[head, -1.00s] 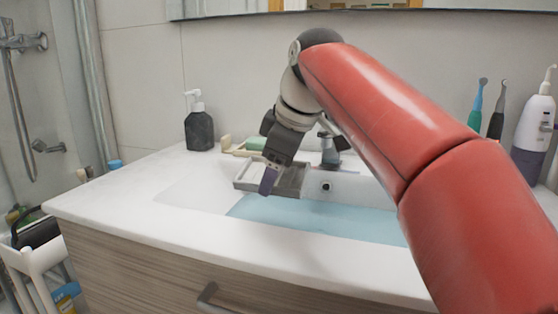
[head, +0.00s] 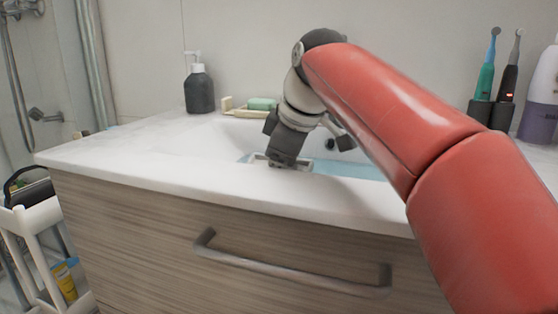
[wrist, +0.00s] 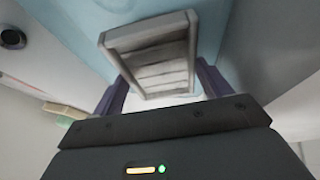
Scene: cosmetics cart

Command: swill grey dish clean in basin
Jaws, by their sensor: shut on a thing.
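My gripper (head: 283,159) reaches down into the basin. In the wrist view its two purple fingers close on the grey dish (wrist: 148,29), a rectangular dish with ribs across its inside. The dish shows in the head view only as a pale edge (head: 300,166) beside the gripper, mostly hidden behind the counter's front rim. The basin holds light-blue water (head: 352,169), also seen around the dish in the wrist view (wrist: 75,22). I cannot tell how deep the dish sits in the water.
A dark soap pump bottle (head: 199,90) stands at the back left. A green soap bar (head: 262,104) on a holder lies behind the basin. Electric toothbrushes (head: 487,75) and a white-and-purple bottle (head: 541,100) stand at the right. The white counter (head: 120,152) is clear at left.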

